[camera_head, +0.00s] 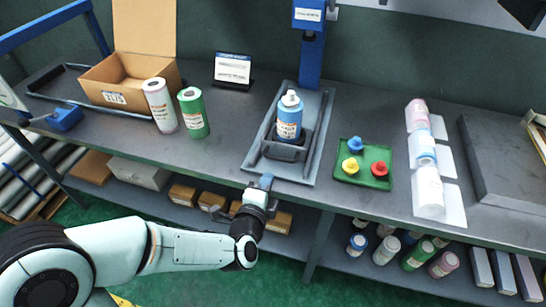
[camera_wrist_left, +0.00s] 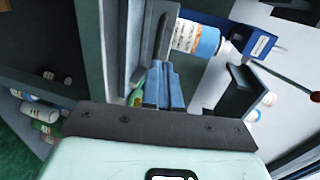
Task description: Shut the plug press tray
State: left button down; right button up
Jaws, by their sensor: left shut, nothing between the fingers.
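The plug press has a blue column (camera_head: 312,50) and a grey base (camera_head: 313,130). My left gripper (camera_head: 263,183) is shut and empty, just in front of the tray's front end at the table edge. Its blue fingers show in the left wrist view (camera_wrist_left: 163,86). I cannot tell whether they touch the tray. My right gripper is out of view.
A green tray (camera_head: 345,178) with coloured plugs sits right of the press. White and green rolls (camera_head: 194,113), an open cardboard box (camera_head: 100,75) and a sign (camera_head: 232,70) stand left. White holders with bottles (camera_head: 450,208) stand further right. A lower shelf (camera_head: 330,245) holds boxes and bottles.

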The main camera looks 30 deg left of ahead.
aim_at(278, 159)
pick_arm(q)
jog(key=p+x, duration=0.4)
jog(key=x, duration=0.2)
jog(key=shift+w+f+p, duration=0.1)
jog(key=shift+w+p, duration=0.05)
jog(key=shift+p, duration=0.25)
jog(key=shift+w+a+f, duration=0.1)
jog(key=shift+w, duration=0.4)
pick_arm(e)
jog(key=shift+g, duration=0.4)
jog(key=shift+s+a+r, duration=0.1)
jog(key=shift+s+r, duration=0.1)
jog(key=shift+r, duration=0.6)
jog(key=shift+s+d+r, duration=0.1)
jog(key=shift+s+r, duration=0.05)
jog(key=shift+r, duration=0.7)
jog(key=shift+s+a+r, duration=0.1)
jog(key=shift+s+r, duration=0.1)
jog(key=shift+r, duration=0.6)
